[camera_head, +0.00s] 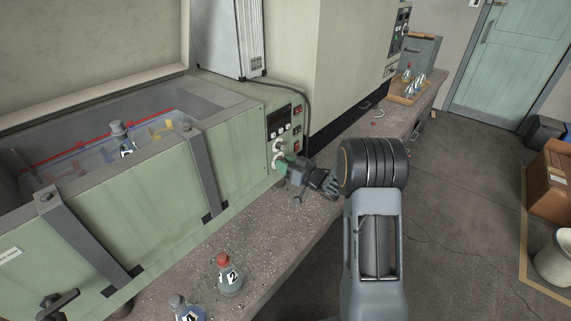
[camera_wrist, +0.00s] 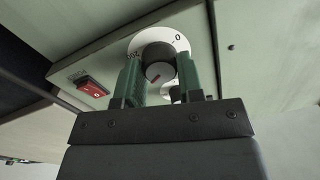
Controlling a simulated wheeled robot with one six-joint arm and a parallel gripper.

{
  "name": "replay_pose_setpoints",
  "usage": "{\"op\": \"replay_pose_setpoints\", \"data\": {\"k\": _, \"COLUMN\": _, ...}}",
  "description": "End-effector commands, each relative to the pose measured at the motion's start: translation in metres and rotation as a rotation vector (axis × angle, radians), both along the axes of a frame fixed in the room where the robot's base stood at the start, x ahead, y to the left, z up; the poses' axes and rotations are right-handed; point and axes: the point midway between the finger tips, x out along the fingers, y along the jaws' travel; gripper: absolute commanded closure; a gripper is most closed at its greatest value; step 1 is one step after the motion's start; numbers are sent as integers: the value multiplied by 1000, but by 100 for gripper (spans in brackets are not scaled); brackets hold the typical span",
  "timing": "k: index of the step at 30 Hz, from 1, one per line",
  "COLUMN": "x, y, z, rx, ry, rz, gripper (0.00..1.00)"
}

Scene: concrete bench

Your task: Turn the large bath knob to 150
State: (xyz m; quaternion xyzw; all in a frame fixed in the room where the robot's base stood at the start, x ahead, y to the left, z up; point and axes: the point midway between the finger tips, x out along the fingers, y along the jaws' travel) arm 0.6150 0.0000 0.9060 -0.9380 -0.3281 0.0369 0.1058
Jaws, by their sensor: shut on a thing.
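In the head view my gripper (camera_head: 284,166) is at the bath's control panel (camera_head: 279,122), mostly covering the knob. A smaller knob (camera_wrist: 176,94) shows partly behind the right finger.
A red switch (camera_wrist: 93,88) is left of the knob. The green bath (camera_head: 150,175) holds a flask (camera_head: 121,138) in liquid. Two numbered flasks, one red-capped (camera_head: 230,275), one blue-grey-capped (camera_head: 186,308), stand on the bench (camera_head: 275,225). A tray (camera_head: 408,92) with glassware is further back.

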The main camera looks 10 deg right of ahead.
Motion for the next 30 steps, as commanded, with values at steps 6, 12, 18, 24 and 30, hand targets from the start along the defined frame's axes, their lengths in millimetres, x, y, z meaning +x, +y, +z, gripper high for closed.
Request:
{"op": "replay_pose_setpoints", "data": {"k": 6, "x": 0, "y": 0, "z": 0, "rx": 0, "ry": 0, "rz": 0, "gripper": 89}}
{"op": "replay_pose_setpoints", "data": {"k": 12, "x": 0, "y": 0, "z": 0, "rx": -1, "ry": -1, "rz": 0, "gripper": 51}}
{"op": "replay_pose_setpoints", "data": {"k": 18, "x": 0, "y": 0, "z": 0, "rx": -1, "ry": -1, "rz": 0, "gripper": 40}}
{"op": "replay_pose_setpoints", "data": {"k": 24, "x": -2, "y": -2, "z": 0, "rx": -1, "ry": 0, "rz": -1, "gripper": 40}}
{"op": "replay_pose_setpoints", "data": {"k": 30, "x": -21, "y": -17, "z": 0, "rx": 0, "ry": 0, "rz": -4, "gripper": 40}}
